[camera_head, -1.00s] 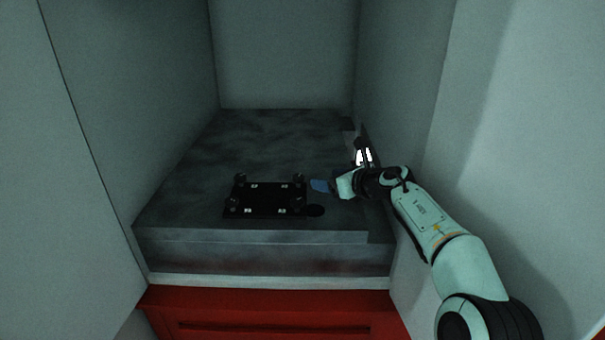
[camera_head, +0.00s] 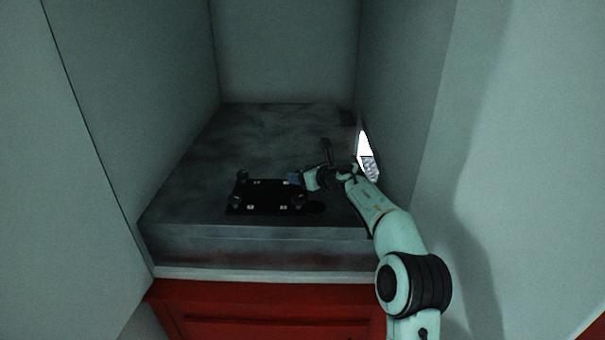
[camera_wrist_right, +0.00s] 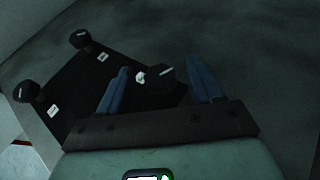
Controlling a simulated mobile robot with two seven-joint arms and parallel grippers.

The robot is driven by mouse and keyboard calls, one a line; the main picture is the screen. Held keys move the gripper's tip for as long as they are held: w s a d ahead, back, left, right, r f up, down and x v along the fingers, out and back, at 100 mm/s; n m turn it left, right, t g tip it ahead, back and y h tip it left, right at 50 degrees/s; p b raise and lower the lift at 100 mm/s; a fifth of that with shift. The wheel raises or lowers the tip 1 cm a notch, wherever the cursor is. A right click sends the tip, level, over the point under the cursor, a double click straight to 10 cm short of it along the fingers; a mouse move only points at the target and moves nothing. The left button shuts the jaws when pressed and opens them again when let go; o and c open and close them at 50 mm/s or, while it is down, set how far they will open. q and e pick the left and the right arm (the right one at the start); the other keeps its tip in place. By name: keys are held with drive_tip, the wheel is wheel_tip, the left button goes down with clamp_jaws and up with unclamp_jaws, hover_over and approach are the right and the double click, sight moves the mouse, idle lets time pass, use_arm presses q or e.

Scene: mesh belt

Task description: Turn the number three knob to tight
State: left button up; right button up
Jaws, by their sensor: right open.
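A black plate (camera_head: 268,196) with a dark knob at each corner lies on the grey block. In the head view I see the far-left knob (camera_head: 242,176), near-left knob (camera_head: 236,200) and near-right knob (camera_head: 298,201). My right gripper (camera_head: 293,180) is at the far-right corner and covers the knob there. In the right wrist view that knob (camera_wrist_right: 160,78) shows between the open blue fingers of the gripper (camera_wrist_right: 157,66), with a gap on both sides. Two other knobs (camera_wrist_right: 80,39) (camera_wrist_right: 26,92) stand to the left. The number labels are too small to read. My left gripper is out of view.
The grey block (camera_head: 270,130) has a wide bare top behind the plate. Pale walls (camera_head: 285,55) enclose it at the back and both sides. A bright opening (camera_head: 366,157) is in the right wall beside my right arm. A red front (camera_head: 270,312) is below.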

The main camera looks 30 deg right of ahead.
drive_tip(key=shift+s, duration=0.1)
drive_tip(key=c, duration=1.1)
drive_tip(key=shift+o, duration=0.2)
drive_tip(key=shift+a+m+h, duration=0.35)
drive_tip(key=shift+m+h, duration=0.35)
drive_tip(key=shift+h, duration=0.1)
drive_tip(key=shift+m+h, duration=0.7)
drive_tip(key=shift+h, duration=0.1)
drive_tip(key=shift+d, duration=0.1)
drive_tip(key=o, duration=1.1)
drive_tip(key=shift+c, duration=0.2)
